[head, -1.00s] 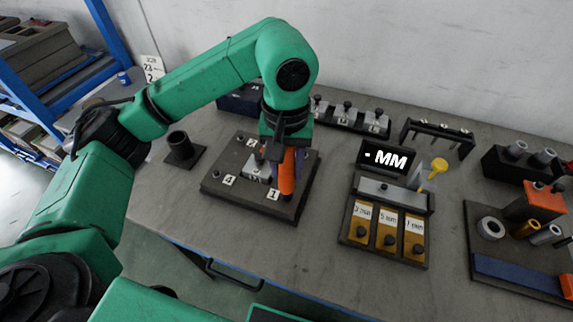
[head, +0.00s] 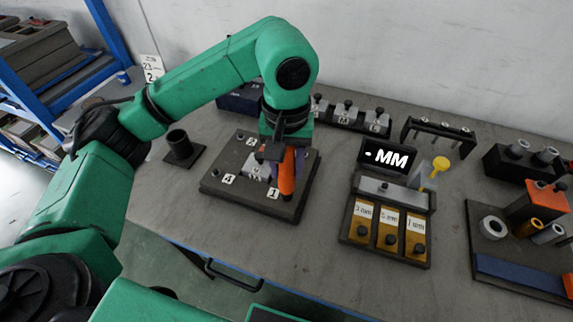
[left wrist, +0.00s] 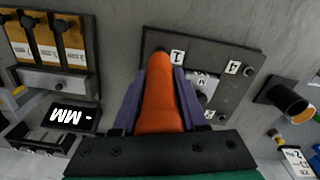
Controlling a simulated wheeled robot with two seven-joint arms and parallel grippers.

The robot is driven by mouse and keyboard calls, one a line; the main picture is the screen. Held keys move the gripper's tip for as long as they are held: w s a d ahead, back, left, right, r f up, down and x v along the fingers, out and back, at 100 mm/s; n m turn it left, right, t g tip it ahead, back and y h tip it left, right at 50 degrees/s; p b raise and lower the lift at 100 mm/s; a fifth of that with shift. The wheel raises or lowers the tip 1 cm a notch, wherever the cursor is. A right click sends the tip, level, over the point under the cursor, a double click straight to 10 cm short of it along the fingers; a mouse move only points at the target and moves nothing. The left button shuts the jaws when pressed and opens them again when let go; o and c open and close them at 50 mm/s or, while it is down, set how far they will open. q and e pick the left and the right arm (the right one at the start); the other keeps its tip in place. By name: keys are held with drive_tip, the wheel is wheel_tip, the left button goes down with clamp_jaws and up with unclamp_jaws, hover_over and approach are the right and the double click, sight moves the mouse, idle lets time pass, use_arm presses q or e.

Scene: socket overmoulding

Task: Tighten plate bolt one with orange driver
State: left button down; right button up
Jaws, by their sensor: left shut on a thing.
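My left gripper (head: 285,160) is shut on the orange driver (head: 287,176) and holds it upright above the dark plate (head: 229,197). The driver's lower end is at the plate's near right corner, beside the label 1 (head: 273,193). In the left wrist view the orange driver (left wrist: 160,95) sits between the purple fingers of my left gripper (left wrist: 157,100), and its far end meets the plate (left wrist: 228,48) next to the label 1 (left wrist: 178,56). The bolt under the driver is hidden. My right gripper is not in view.
Right of the plate stand a display reading MM (head: 386,156) and a box with several yellow drawers (head: 388,228), with a yellow-handled tool (head: 438,168) beside it. A black cup (head: 180,146) stands left of the plate. Racks line the back. Bare table lies in front of the plate.

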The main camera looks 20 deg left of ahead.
use_arm(q)
drive_tip(key=shift+s, duration=0.1)
idle(0.5)
drive_tip(key=shift+r+p, duration=1.55)
drive_tip(key=shift+r, duration=0.9)
